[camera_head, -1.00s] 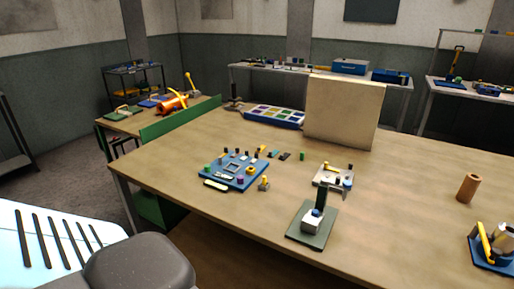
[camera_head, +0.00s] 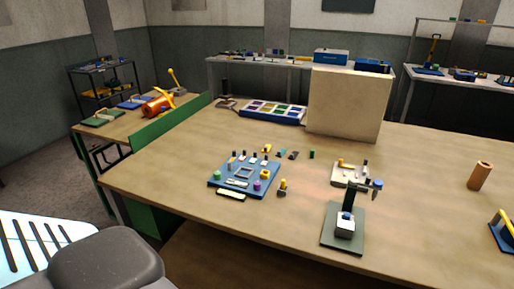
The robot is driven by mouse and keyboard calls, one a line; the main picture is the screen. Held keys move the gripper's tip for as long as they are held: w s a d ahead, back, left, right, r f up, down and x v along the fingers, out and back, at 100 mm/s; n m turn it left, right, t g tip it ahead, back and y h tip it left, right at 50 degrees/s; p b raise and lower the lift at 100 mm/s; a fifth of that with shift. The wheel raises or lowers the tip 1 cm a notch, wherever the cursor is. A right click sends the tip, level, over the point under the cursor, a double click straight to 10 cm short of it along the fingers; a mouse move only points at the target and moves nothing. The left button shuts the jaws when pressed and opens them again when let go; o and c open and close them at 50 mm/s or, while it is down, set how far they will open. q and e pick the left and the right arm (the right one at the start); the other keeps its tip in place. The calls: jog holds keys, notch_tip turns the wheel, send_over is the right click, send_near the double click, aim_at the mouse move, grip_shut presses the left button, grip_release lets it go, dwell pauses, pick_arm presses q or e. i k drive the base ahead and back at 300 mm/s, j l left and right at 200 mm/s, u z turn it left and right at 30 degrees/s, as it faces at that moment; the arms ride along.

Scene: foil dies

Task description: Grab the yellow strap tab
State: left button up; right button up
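A yellow strap-like band (camera_head: 506,226) stands slanted on a blue base (camera_head: 500,240) at the right edge of the head view. The frame cuts off most of this fixture, and no separate tab can be made out on it. Other small yellow parts are on the table: a yellow-topped piece (camera_head: 282,184) beside the blue board, and a yellow part on a pale fixture (camera_head: 343,175). I cannot tell for sure which of these is the strap tab. Neither of my grippers is in view.
The wooden table (camera_head: 420,215) holds a blue board (camera_head: 217,181) with several small parts, a dark green plate (camera_head: 330,243) with an upright post, and a brown cylinder (camera_head: 479,176). A beige panel (camera_head: 348,103) stands at the back. The table's front right is mostly clear.

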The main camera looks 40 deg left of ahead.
aim_at(267, 149)
jog(key=k+j, duration=0.1)
jog(key=j, duration=0.45)
jog(key=k+j, duration=0.1)
jog(key=j, duration=0.45)
jog(key=k+j, duration=0.1)
jog(key=j, duration=0.4)
